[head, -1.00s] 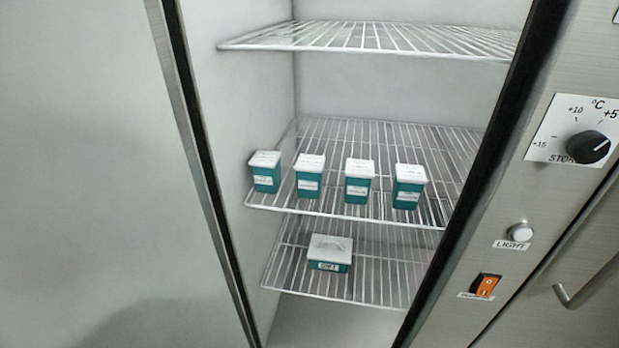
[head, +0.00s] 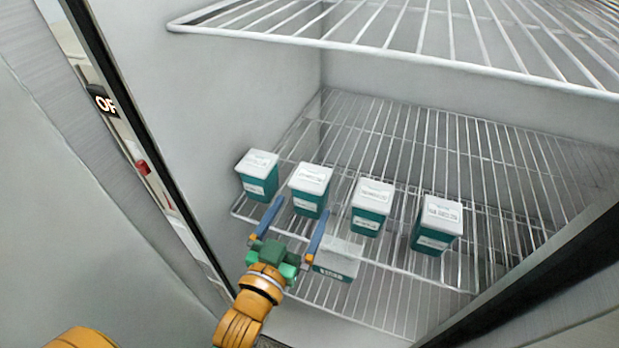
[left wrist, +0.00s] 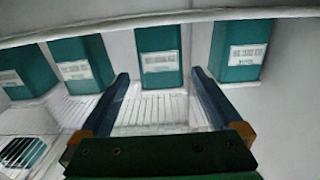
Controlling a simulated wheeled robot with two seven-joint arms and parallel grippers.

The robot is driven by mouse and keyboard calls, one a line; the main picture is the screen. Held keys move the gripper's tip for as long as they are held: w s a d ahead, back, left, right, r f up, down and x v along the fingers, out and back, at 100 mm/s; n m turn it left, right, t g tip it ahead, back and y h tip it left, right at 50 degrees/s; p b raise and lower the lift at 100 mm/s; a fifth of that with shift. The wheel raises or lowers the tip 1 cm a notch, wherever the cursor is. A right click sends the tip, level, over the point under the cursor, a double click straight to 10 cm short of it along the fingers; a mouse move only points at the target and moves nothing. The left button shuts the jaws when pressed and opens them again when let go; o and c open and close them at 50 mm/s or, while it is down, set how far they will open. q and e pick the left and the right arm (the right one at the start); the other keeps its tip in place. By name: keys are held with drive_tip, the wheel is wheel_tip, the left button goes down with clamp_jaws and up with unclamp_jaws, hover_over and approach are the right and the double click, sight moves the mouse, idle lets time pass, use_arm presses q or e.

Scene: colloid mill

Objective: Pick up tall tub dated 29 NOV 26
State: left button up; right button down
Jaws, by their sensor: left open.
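Several tall green tubs with white lids and labels stand in a row on the middle wire shelf; I cannot read their dates surely. In the head view they are the leftmost tub (head: 257,176), second tub (head: 310,190), third tub (head: 371,207) and rightmost tub (head: 437,225). My left gripper (head: 300,207) is open and empty, its fingers pointing at the second tub from the front. In the left wrist view, one tub (left wrist: 159,52) shows between and beyond the open fingers, another (left wrist: 240,50) near the right finger. My right gripper is not in view.
A flat tub (head: 338,258) sits on the lower shelf, right of my left gripper and partly hidden. The upper wire shelf (head: 400,50) hangs above the tubs. The cabinet's side wall (head: 225,100) is close at left. The middle shelf is clear behind the tubs.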

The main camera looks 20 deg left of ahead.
sight(305, 200)
use_arm(q)
drive_tip(key=w, duration=0.3)
drive_tip(key=shift+r+p, duration=0.2)
drive_tip(key=shift+p, duration=0.1)
drive_tip(key=shift+w, duration=0.6)
drive_tip(key=w+p, duration=0.1)
drive_tip(key=w, duration=0.5)
drive_tip(key=shift+f, duration=0.1)
drive_tip(key=shift+s+d, duration=0.1)
drive_tip(key=shift+s, duration=0.1)
drive_tip(key=shift+c, duration=0.6)
drive_tip(key=c, duration=0.4)
clamp_jaws()
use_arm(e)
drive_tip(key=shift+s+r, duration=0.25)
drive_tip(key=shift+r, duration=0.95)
